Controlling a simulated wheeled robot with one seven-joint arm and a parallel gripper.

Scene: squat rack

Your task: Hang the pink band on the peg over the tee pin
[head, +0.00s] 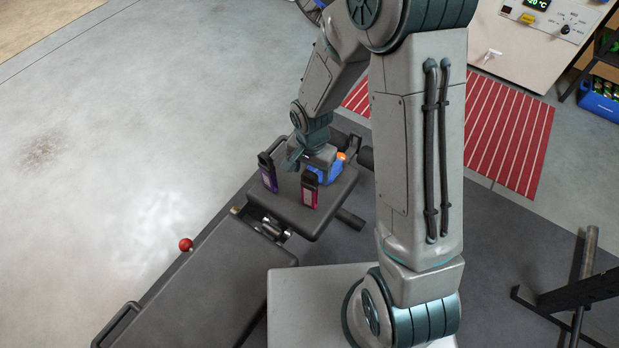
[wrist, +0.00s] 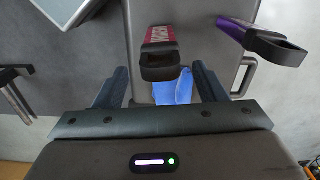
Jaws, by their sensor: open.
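The pink band (head: 309,190) stands upright on the bench's seat pad, with a black loop at its top. In the wrist view the pink band (wrist: 162,36) points toward me, its black loop (wrist: 160,70) near the space between my fingers. My gripper (head: 303,157) is low over the pad behind the bands, partly hidden in the head view. In the wrist view my gripper (wrist: 160,76) is open, one finger on each side, and nothing is clearly held. I cannot make out the peg or the tee pin in either view.
A purple band (head: 268,174) with a black loop stands left of the pink one. A blue object (head: 326,167) with an orange part lies beside my gripper. The padded bench (head: 205,280) runs toward the lower left. Dark metal rack parts (head: 580,290) stand at lower right.

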